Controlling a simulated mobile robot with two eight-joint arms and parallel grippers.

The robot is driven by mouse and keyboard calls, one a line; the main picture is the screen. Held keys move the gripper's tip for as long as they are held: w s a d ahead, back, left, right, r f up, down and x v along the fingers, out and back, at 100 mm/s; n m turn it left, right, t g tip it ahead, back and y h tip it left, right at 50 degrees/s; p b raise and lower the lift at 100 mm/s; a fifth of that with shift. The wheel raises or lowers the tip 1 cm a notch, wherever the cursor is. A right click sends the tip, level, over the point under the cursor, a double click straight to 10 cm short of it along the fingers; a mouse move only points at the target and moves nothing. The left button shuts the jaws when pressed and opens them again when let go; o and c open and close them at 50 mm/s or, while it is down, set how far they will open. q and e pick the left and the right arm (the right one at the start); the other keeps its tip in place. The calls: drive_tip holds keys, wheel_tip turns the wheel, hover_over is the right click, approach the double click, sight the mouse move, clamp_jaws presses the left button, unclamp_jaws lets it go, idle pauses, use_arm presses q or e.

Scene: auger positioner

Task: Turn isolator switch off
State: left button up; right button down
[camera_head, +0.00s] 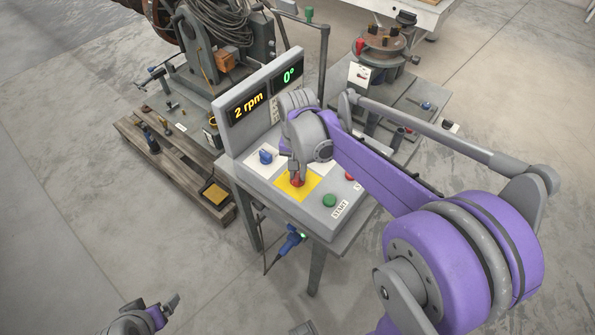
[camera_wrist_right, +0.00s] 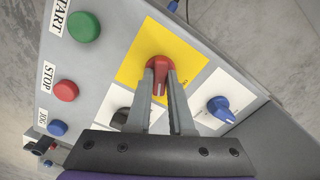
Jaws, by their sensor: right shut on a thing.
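The isolator switch is a red rotary knob (camera_wrist_right: 159,72) on a yellow square plate (camera_wrist_right: 187,50) of the grey control box. In the right wrist view its pointer ridge runs down the picture, between my fingers. My right gripper (camera_wrist_right: 160,85) is shut on the red knob, one finger on each side. In the head view my right gripper (camera_head: 296,172) reaches down onto the red knob (camera_head: 298,181), which it partly hides. My left gripper (camera_head: 172,302) is at the bottom left of the head view, away from the box; its finger opening is unclear.
A green START button (camera_wrist_right: 84,26), red STOP button (camera_wrist_right: 66,90) and blue JOG button (camera_wrist_right: 58,127) line the box. A blue knob (camera_wrist_right: 221,108) and black knob (camera_wrist_right: 121,117) are close to my fingers. The display (camera_head: 249,107) reads 2 rpm and 0°. Floor at left is clear.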

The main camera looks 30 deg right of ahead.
sight(297, 174)
drive_tip(key=n, duration=0.6)
drive_tip(key=shift+n, duration=0.3)
drive_tip(key=n, duration=0.5)
drive_tip(key=shift+n+b, duration=0.4)
drive_tip(key=c, duration=0.8)
unclamp_jaws()
wheel_tip(297, 174, up, 11)
drive_tip(key=shift+p, duration=0.4)
